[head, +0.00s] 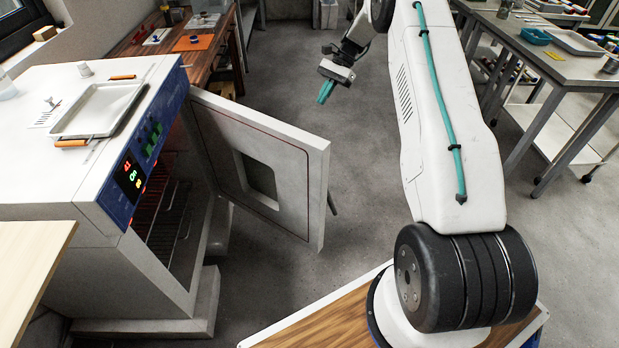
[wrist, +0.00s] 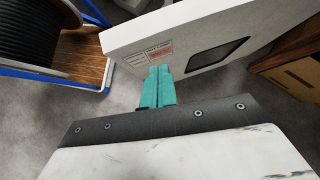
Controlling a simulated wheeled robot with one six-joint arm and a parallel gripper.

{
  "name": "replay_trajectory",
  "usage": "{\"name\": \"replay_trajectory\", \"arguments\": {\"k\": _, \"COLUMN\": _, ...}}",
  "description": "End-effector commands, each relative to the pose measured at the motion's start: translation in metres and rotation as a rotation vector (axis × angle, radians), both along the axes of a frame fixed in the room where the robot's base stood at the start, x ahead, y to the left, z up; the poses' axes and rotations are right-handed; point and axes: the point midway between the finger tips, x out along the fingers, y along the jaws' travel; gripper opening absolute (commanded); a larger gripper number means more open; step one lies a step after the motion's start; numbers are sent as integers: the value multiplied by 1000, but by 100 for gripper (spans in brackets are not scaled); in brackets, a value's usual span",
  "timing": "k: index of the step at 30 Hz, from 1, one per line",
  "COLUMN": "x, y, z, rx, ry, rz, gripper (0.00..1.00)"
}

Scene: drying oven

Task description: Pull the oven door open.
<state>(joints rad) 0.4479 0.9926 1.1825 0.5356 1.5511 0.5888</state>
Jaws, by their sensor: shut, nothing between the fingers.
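The oven (head: 140,190) stands at the left in the head view, its front opening exposed with wire racks inside. Its door (head: 285,175) is swung well open on the far side, with a window in it. A dark handle (head: 332,203) shows just past the door's free edge. My gripper (head: 325,92) is beyond the door and apart from the handle, with its teal fingers together and empty. In the wrist view the closed fingers (wrist: 158,85) point toward the outer face of the door (wrist: 190,45), near a label; a gap to it cannot be judged.
A metal tray (head: 95,110) lies on the oven top. A wooden workbench (head: 185,45) stands behind the oven. A grey table (head: 560,60) with trays is at the right. Bare floor (head: 370,170) lies between the door and that table.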

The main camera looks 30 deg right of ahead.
Motion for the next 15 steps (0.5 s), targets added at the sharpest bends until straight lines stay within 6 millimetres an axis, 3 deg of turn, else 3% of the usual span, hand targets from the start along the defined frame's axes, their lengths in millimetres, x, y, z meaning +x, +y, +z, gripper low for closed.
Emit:
{"name": "replay_trajectory", "arguments": {"k": 1, "x": -5, "y": 11, "z": 28, "rx": -23, "ry": -29, "rz": 35, "gripper": 0}}
{"name": "replay_trajectory", "arguments": {"k": 6, "x": -32, "y": 46, "z": 101, "rx": -96, "ry": -115, "rz": 157, "gripper": 0}}
{"name": "replay_trajectory", "arguments": {"k": 11, "x": -70, "y": 80, "z": 161, "rx": -162, "ry": -197, "rz": 276, "gripper": 0}}
{"name": "replay_trajectory", "arguments": {"k": 15, "x": -112, "y": 108, "z": 205, "rx": -217, "ry": -269, "rz": 381, "gripper": 0}}
